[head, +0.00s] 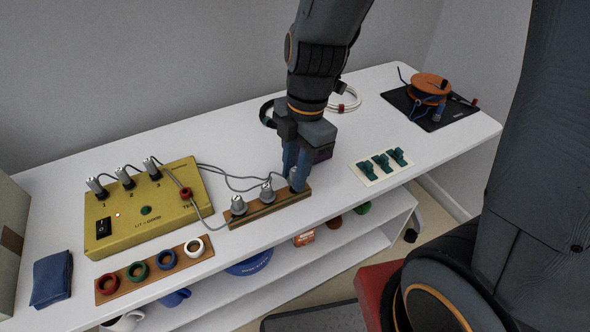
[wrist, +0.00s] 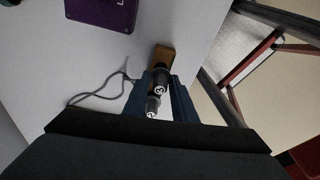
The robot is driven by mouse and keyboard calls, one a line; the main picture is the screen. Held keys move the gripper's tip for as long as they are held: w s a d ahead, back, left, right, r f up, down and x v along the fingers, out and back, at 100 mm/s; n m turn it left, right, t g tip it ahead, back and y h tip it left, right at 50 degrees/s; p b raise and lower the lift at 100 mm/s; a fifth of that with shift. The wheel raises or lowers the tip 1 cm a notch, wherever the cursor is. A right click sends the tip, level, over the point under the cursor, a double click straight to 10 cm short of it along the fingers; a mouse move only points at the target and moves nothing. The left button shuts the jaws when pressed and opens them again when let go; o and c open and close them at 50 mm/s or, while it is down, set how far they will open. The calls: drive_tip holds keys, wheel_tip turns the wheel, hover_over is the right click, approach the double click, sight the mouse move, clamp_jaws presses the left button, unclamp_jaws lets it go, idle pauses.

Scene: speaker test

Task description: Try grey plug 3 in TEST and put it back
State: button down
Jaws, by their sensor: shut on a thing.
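A wooden rack (head: 270,207) holds grey plugs in a row. One grey plug (head: 238,206) stands at its left end and another (head: 267,193) in the middle. My gripper (head: 296,182) is down at the rack's right end, shut on the grey plug there, taken as plug 3. In the wrist view this plug (wrist: 160,84) is between my fingers, and a second plug (wrist: 152,108) shows below it. Whether the held plug is fully seated is hidden. The yellow box (head: 150,215) has the red-ringed TEST socket (head: 186,194) at its right side; no grey plug stands in it.
Silver plugs stand in the box's numbered positions. Thin grey cables (head: 225,178) run from the box toward the rack. A strip of coloured rings (head: 152,268) lies in front, a blue cloth (head: 51,280) at left. A card with green connectors (head: 381,164) lies right of my gripper.

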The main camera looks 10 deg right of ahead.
drive_tip(key=shift+f+b, duration=0.45)
drive_tip(key=shift+f, duration=0.2)
drive_tip(key=c, duration=1.4)
unclamp_jaws()
drive_tip(key=shift+r, duration=0.1)
drive_tip(key=shift+r+p, duration=3)
drive_tip(key=shift+r, duration=0.7)
